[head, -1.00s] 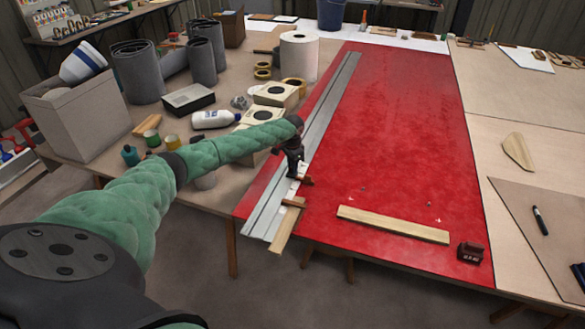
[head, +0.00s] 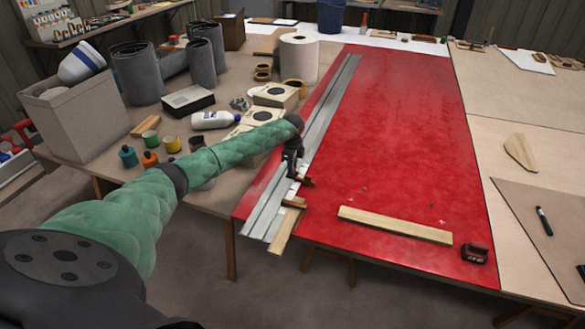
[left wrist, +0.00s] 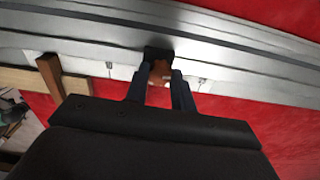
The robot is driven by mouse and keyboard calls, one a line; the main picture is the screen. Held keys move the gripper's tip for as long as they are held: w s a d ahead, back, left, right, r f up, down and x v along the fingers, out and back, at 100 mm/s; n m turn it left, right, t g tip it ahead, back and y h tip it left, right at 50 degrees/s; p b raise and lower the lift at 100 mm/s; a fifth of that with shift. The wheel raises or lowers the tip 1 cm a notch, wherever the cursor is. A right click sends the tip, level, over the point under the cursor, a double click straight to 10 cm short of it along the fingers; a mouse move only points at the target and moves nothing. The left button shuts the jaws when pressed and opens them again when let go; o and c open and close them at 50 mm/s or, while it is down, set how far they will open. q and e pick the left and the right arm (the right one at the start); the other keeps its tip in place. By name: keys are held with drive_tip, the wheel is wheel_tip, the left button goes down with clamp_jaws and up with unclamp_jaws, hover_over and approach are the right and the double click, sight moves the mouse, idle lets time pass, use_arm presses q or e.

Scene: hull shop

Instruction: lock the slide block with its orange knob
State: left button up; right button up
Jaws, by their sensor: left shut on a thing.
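The slide block (left wrist: 158,53) shows as a small dark block on the long silver rail (left wrist: 90,35) in the left wrist view. The orange knob (left wrist: 159,73) is at its near side, between the fingertips. My left gripper (left wrist: 160,88) is shut on the knob. In the head view my left gripper (head: 293,172) is low over the near part of the rail (head: 325,115), and its fingers hide the block and knob there. I cannot tell how far the knob is turned. My right gripper is not in view.
A brown wooden piece (left wrist: 50,76) and a pale strip (head: 284,232) lie at the rail's near end. A pale plank (head: 395,225) and a dark red block (head: 474,253) lie on the red table top (head: 400,140). Its middle is clear. Rolls and bottles crowd the left.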

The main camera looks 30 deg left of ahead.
use_arm(q)
drive_tip(key=shift+f+m, duration=0.1)
drive_tip(key=shift+m, duration=0.6)
drive_tip(key=o, duration=0.9)
drive_tip(key=shift+c, duration=0.2)
drive_tip(key=shift+o, duration=0.7)
drive_tip(key=shift+r, duration=0.3)
drive_tip(key=shift+r+b, duration=1.4)
drive_tip(key=shift+r, duration=2.25)
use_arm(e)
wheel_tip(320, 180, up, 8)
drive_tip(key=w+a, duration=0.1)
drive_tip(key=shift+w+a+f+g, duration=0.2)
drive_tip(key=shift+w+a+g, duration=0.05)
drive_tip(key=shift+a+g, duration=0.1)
